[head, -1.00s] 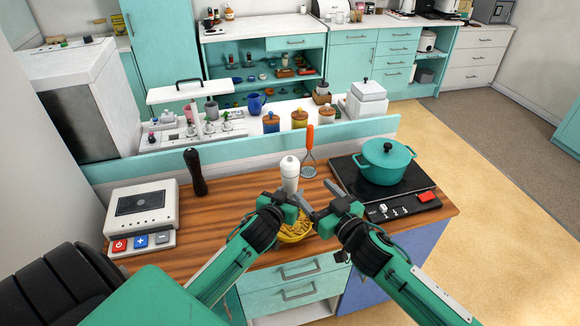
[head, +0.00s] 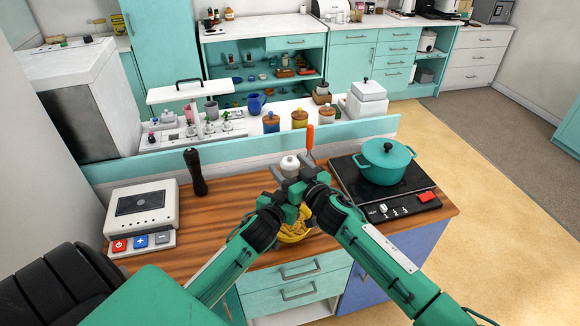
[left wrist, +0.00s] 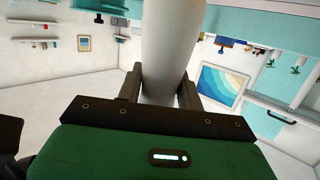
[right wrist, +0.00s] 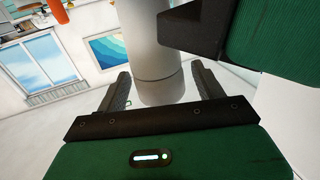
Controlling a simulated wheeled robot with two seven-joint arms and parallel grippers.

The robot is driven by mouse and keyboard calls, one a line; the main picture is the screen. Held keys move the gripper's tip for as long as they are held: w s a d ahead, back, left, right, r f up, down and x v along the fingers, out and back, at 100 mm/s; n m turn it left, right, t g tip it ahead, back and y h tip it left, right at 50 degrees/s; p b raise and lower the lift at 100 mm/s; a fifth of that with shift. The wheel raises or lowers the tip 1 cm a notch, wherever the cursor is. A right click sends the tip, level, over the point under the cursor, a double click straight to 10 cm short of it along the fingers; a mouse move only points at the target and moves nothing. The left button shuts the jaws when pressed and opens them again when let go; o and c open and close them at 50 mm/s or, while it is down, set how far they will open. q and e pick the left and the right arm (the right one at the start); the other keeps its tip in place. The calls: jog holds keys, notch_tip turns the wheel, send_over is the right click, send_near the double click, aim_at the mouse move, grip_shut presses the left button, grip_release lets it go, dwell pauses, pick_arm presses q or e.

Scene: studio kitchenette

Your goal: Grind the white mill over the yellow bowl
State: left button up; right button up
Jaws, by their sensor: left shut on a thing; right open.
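The white mill (head: 290,164) is upright above the yellow bowl (head: 291,237), with its lower part hidden behind my grippers in the head view. My left gripper (left wrist: 160,88) is shut on the mill's white body (left wrist: 168,45). My right gripper (head: 300,177) is open, higher up by the mill; in the right wrist view its fingers (right wrist: 163,88) stand on either side of the white body (right wrist: 150,45), with gaps. The bowl holds yellowish pieces and is partly covered by my arms.
A dark mill (head: 195,172) stands at the back left of the wooden counter (head: 236,200). A grey appliance with buttons (head: 143,212) is at the left. A teal pot (head: 388,162) sits on the black hob (head: 345,176) at the right. An orange-handled utensil (head: 310,138) stands behind the mill.

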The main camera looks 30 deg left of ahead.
dwell(0.3)
jog(key=c, duration=1)
jog(key=shift+o, duration=0.2)
jog(key=shift+a, duration=0.1)
jog(key=shift+m+t+h, duration=0.3)
jog(key=shift+m+t, duration=0.2)
jog(key=shift+t, duration=0.2)
jog(key=shift+w+m+t+h, duration=0.1)
jog(key=shift+m+t+h, duration=0.2)
jog(key=shift+t, duration=0.1)
jog(key=o, duration=1)
jog(key=shift+c, duration=0.2)
jog(key=v, duration=1.2)
